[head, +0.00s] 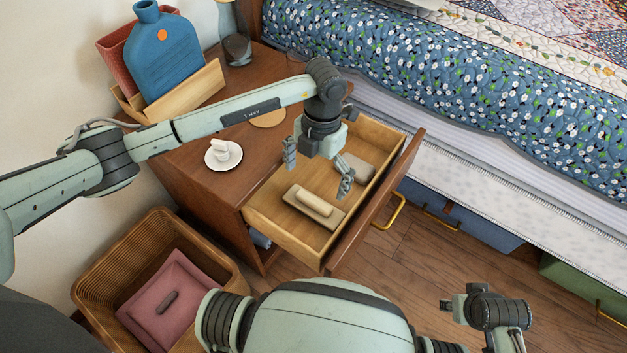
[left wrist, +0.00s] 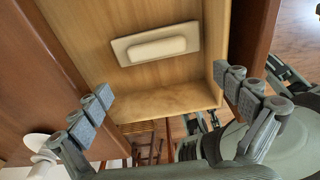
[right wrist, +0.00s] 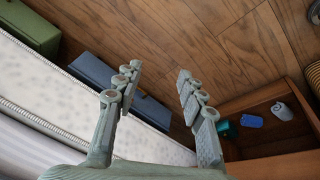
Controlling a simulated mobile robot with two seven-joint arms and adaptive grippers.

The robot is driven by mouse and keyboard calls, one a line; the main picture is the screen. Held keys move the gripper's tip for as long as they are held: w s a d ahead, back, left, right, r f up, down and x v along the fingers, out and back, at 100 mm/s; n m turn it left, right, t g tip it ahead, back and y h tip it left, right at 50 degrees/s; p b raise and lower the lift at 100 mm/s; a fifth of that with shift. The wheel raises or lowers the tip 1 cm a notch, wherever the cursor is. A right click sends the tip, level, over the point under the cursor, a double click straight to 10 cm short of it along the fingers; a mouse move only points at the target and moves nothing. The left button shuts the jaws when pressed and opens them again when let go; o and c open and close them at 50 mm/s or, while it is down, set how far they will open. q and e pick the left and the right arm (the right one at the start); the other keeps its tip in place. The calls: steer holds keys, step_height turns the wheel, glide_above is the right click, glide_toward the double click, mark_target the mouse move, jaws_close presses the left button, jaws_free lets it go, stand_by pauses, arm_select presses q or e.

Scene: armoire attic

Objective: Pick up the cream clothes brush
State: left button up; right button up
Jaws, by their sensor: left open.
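The cream clothes brush (head: 314,202), a pale raised grip on a flat tan base, lies in the open drawer (head: 262,222) of the wooden nightstand. It also shows in the left wrist view (left wrist: 157,48), flat on the drawer floor. My left gripper (head: 318,168) is open and empty above the drawer, with its fingers spread and pointing down. In the left wrist view the brush lies beyond the fingertips, apart from them. My right gripper (right wrist: 158,92) is open and empty, away from the drawer over the floor.
A grey-beige item (head: 358,170) lies further back in the drawer. The nightstand top holds a blue bottle (head: 161,55), a white dish (head: 223,155) and a glass vase (head: 236,48). A wicker basket (head: 112,262) stands at lower left; the bed (head: 480,90) is at right.

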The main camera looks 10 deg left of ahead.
mark_target(312, 199)
arm_select(q)
steer(key=shift+w+a+f, duration=0.15)
steer(key=shift+f, duration=0.05)
steer(key=f, duration=0.2)
steer(key=shift+s+f, duration=0.2)
steer(key=shift+f, duration=0.1)
step_height(312, 199, down, 4)
steer(key=shift+w+a+r, duration=0.15)
steer(key=shift+f, duration=0.5)
arm_select(e)
steer(key=shift+s+d+f, duration=0.15)
steer(key=shift+s+f, duration=0.35)
arm_select(q)
steer(key=c, duration=1.1)
steer(key=shift+r, duration=0.1)
arm_select(e)
steer(key=shift+w, duration=0.1)
